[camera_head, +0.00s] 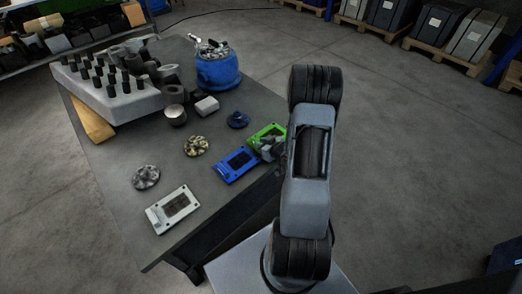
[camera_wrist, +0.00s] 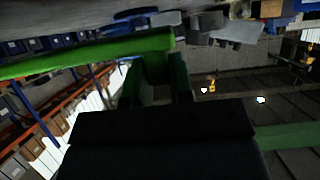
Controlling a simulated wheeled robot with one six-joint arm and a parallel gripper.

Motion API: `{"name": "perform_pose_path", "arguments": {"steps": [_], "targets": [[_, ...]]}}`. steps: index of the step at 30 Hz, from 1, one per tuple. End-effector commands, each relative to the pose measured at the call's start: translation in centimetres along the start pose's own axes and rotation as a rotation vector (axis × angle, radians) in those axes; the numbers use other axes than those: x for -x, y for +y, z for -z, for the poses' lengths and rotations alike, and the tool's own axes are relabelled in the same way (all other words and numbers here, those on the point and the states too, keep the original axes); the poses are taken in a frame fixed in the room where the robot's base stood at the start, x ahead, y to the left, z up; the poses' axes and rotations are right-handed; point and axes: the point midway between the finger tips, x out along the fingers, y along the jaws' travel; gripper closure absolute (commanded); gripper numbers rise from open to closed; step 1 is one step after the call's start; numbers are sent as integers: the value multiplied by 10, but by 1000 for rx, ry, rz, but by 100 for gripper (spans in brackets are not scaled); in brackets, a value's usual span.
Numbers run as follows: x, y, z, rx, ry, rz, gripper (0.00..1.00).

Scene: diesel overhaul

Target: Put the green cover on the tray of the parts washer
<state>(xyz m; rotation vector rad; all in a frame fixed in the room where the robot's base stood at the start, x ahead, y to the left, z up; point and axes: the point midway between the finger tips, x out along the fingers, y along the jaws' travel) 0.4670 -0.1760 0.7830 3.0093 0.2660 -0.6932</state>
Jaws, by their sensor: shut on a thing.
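The green cover (camera_head: 266,134) is at the right edge of the workbench in the head view, beside a blue cover. My gripper (camera_head: 270,148) is at its near right side and partly hides it. In the wrist view the green cover (camera_wrist: 85,53) stretches as a long, thin edge across the upper left. My gripper (camera_wrist: 157,72) is shut on the green cover, with part of it between the fingers. I cannot tell whether the cover still touches the bench. I cannot make out a parts washer or its tray for certain.
The workbench (camera_head: 118,165) also carries a blue cover (camera_head: 234,165), a silver cover (camera_head: 172,209), several small round parts, a grey engine block (camera_head: 115,95) with dark studs and a filled blue bucket (camera_head: 217,70). Open floor (camera_head: 410,150) lies right of my arm. Pallets with crates stand behind.

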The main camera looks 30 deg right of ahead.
Motion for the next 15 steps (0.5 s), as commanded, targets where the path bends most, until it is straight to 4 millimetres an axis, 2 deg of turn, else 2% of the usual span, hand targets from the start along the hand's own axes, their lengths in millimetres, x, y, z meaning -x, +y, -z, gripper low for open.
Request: {"name": "perform_pose_path", "arguments": {"steps": [4,9,15], "targets": [[-9,2,-4,2,2,1,100],[-18,2,-23,-1,1,1,100],[-22,2,-31,2,3,0,100]]}}
